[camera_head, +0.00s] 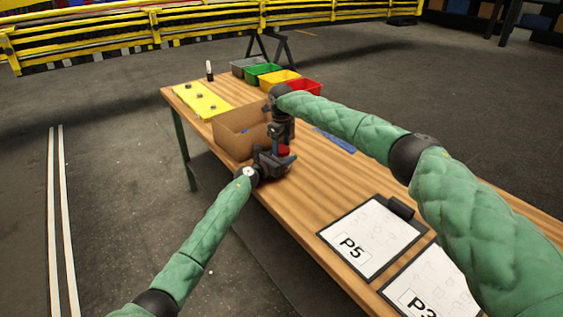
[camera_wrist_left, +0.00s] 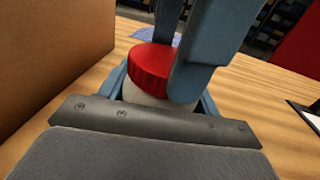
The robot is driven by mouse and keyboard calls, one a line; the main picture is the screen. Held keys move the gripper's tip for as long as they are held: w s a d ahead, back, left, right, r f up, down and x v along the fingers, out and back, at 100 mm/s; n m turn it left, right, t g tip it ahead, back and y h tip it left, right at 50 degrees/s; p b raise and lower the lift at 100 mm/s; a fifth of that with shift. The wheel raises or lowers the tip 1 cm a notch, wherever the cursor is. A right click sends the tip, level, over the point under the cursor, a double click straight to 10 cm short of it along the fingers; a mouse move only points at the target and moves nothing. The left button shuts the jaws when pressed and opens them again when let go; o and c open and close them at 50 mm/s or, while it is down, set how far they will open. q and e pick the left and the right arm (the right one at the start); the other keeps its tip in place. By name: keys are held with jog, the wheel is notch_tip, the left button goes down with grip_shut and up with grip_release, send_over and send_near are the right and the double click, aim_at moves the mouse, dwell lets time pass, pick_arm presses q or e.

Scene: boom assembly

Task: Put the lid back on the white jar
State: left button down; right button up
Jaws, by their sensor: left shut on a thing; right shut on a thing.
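The red lid (camera_wrist_left: 152,66) sits on or just over the top of the white jar (camera_wrist_left: 143,94) in the left wrist view; I cannot tell if it is fully seated. The lid shows as a small red patch in the head view (camera_head: 284,150). My left gripper (camera_head: 268,165) is shut around the jar's body, low by the table. My right gripper (camera_head: 283,143) comes down from above and is shut on the lid, its fingers on either side of it. Most of the jar is hidden by the grippers.
An open cardboard box (camera_head: 232,140) stands close to the left of the jar on the wooden table (camera_head: 305,185). Several coloured bins (camera_head: 280,77) and a yellow board (camera_head: 203,101) are at the far end. Clipboards (camera_head: 373,238) lie at the near end. A blue item (camera_head: 335,140) lies behind.

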jog(key=m, duration=0.3)
jog(key=o, duration=1.2)
jog(key=shift+c, duration=0.2)
jog(key=shift+r, duration=0.1)
notch_tip(320, 180, up, 12)
pick_arm(q)
jog(key=shift+c, duration=1.3)
grip_release()
jog(key=shift+s+a, duration=0.1)
pick_arm(e)
jog(key=shift+f, duration=0.2)
